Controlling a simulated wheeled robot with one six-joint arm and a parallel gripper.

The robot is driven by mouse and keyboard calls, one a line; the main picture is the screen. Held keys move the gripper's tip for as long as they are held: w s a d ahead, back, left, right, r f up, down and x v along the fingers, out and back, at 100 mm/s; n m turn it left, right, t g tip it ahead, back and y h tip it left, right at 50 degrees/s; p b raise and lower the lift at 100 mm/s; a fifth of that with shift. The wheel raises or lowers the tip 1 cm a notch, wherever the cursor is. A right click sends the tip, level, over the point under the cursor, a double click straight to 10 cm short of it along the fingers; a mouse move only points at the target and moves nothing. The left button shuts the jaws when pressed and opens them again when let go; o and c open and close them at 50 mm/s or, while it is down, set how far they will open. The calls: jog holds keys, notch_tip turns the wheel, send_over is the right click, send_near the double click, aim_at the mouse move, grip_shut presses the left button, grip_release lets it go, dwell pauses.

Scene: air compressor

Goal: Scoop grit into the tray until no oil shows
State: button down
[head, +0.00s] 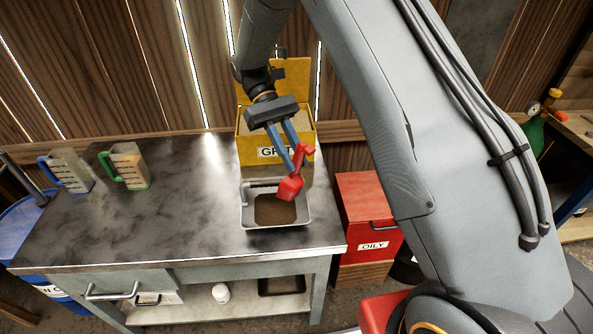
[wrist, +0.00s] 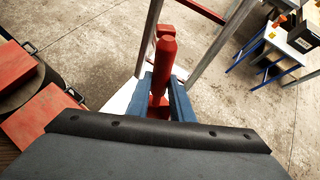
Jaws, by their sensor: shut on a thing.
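My gripper (head: 296,158) is shut on a red scoop (head: 291,187), held above the right part of the metal tray (head: 247,221). The scoop hangs tilted with its bowl low; whether it holds grit is unclear. Its red handle shows between the blue fingers in the wrist view (wrist: 163,70). The tray sits on the bench near its front right, with a flat dark brown patch inside; I cannot tell grit from oil there. The yellow grit box (head: 247,153) stands behind the tray with its lid raised and pale grit (head: 291,123) inside, partly hidden by my gripper.
Two jugs, one blue-handled (head: 71,171) and one green-handled (head: 130,167), stand on the left of the metal bench (head: 150,225). A red bin (head: 369,212) labelled OILY stands right of the bench. The bench middle is clear.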

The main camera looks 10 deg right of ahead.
jog(key=shift+s+d+t+y+p, duration=0.3)
jog(key=shift+s+d+t+p, duration=0.15)
jog(key=shift+p, duration=0.4)
jog(key=s+d+f+t+y+p, duration=0.1)
jog(key=s+d+f+t+y, duration=0.3)
jog(key=s+t, duration=0.2)
jog(key=shift+d+n, duration=0.15)
jog(key=shift+n, duration=0.25)
jog(key=shift+s+r, duration=0.1)
jog(key=s+d+r, duration=0.3)
jog(key=s, duration=0.1)
jog(key=shift+r, duration=0.4)
dwell(2.2)
